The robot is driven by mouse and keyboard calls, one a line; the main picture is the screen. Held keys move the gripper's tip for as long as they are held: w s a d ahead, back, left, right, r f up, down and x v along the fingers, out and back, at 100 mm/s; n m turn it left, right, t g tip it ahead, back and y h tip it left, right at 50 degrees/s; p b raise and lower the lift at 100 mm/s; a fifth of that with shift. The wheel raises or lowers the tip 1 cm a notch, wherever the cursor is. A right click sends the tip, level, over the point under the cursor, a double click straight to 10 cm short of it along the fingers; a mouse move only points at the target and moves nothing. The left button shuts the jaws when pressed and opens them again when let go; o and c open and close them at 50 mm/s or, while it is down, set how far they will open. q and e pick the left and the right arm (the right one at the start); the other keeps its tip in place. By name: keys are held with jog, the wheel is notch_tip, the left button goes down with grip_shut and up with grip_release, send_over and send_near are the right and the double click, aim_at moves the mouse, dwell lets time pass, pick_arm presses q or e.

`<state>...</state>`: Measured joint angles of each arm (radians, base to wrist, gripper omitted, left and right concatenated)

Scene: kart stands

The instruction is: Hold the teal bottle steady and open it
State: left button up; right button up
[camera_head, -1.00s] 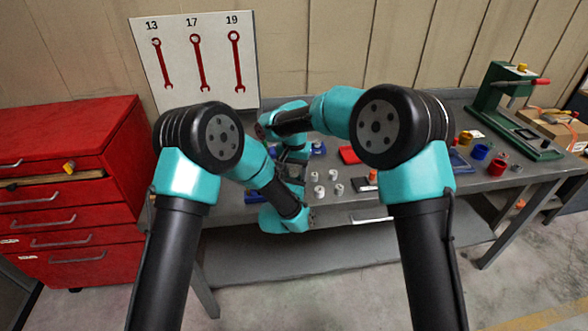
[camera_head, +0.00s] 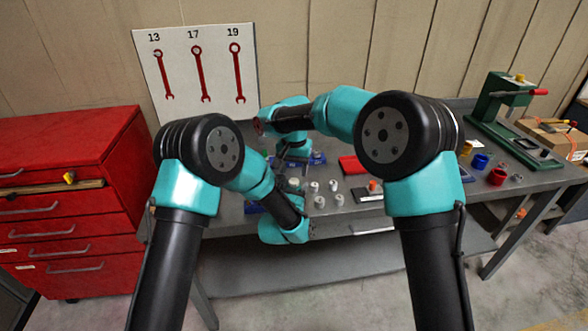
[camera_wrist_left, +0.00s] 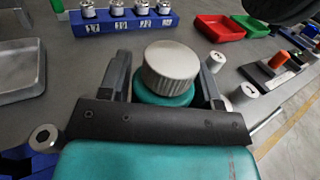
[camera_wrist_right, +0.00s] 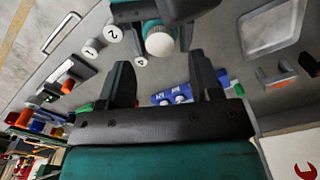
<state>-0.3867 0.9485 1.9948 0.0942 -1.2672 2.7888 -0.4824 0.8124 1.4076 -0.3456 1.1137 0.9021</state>
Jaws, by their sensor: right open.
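The teal bottle (camera_wrist_left: 164,98) stands between the fingers of my left gripper (camera_wrist_left: 163,66), its wide grey ribbed cap (camera_wrist_left: 171,68) above them. The fingers lie close along both sides of the body and seem shut on it. In the right wrist view the bottle's pale cap (camera_wrist_right: 160,42) shows beyond the fingertips of my right gripper (camera_wrist_right: 164,68). That gripper is open and empty, apart from the cap. In the head view my arms hide most of both grippers, and the cap (camera_head: 294,183) shows only small.
A blue holder with several sockets (camera_wrist_left: 125,26) lies behind the bottle. Loose sockets (camera_head: 320,201) stand close to its right. Red (camera_wrist_left: 218,27) and green (camera_wrist_left: 250,25) trays lie farther off. A grey tray (camera_wrist_left: 18,76) is at left. A red cabinet (camera_head: 70,150) stands beside the bench.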

pick_arm(q)
jog(key=o, duration=0.3)
jog(key=shift+s, duration=0.1)
jog(key=v, duration=1.7)
jog(key=shift+s, duration=0.1)
